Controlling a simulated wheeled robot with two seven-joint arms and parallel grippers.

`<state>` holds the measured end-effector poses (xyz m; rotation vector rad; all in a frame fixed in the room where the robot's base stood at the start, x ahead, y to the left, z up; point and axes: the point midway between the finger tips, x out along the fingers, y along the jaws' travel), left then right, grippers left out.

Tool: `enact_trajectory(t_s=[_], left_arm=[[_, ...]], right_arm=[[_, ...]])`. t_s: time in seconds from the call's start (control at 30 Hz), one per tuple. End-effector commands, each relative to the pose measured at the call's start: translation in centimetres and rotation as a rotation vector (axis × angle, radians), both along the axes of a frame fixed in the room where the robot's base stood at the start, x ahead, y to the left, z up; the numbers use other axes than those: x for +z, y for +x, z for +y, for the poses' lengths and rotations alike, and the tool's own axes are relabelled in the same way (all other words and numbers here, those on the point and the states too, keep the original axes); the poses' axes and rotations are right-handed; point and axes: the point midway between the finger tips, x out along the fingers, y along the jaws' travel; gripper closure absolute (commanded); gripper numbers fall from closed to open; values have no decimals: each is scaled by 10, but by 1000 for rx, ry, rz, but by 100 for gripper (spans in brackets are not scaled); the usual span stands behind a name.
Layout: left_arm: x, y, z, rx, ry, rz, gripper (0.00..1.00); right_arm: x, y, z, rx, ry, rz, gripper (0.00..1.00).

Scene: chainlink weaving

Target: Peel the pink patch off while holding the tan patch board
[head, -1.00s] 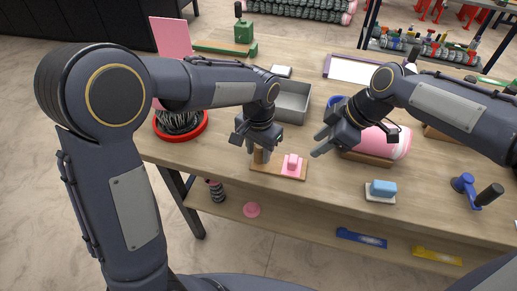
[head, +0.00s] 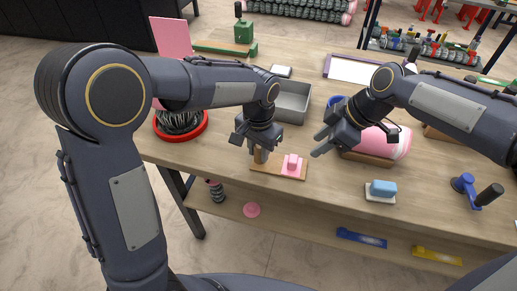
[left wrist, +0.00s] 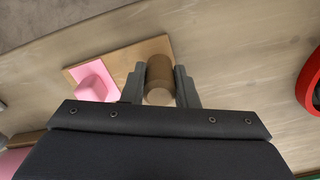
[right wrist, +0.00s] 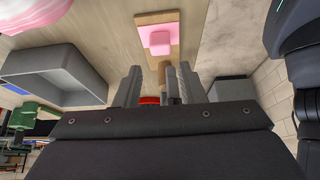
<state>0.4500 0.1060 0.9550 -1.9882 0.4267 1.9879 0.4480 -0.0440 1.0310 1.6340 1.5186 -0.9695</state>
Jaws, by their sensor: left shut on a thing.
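The tan patch board (head: 265,168) lies on the table near its front edge. The pink patch (head: 292,166), with a raised pink tab, sits on the board's right end; it also shows in the left wrist view (left wrist: 95,85) and the right wrist view (right wrist: 160,38). A brown post (left wrist: 159,80) stands on the board's other end. My left gripper (head: 260,152) is shut on this post, with a finger on each side. My right gripper (head: 320,145) is open and empty, above the table to the right of the patch.
A grey metal bin (head: 291,102) stands behind the board. A pink roll (head: 390,140) on a wooden base lies to the right. A blue block on a pale plate (head: 382,189) sits near the front edge. A red ring (head: 182,130) with dark coils is at the left.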

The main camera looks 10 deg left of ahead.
Motion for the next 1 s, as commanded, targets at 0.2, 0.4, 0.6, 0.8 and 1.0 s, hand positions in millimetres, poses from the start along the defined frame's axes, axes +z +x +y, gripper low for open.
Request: enact_trajectory(t_s=[0.2, 0.4, 0.6, 0.8, 1.0], left_arm=[[0, 0, 0, 0, 0, 0, 98], [0, 0, 0, 0, 0, 0, 98], [0, 0, 0, 0, 0, 0, 98], [0, 0, 0, 0, 0, 0, 98], [0, 0, 0, 0, 0, 0, 98]], right_arm=[[0, 0, 0, 0, 0, 0, 64], [4, 1, 1, 7, -12, -2, 47], [26, 2, 6, 37, -80, 1, 44], [25, 3, 9, 44, -111, 8, 44], [-6, 2, 22, 45, -110, 10, 44]])
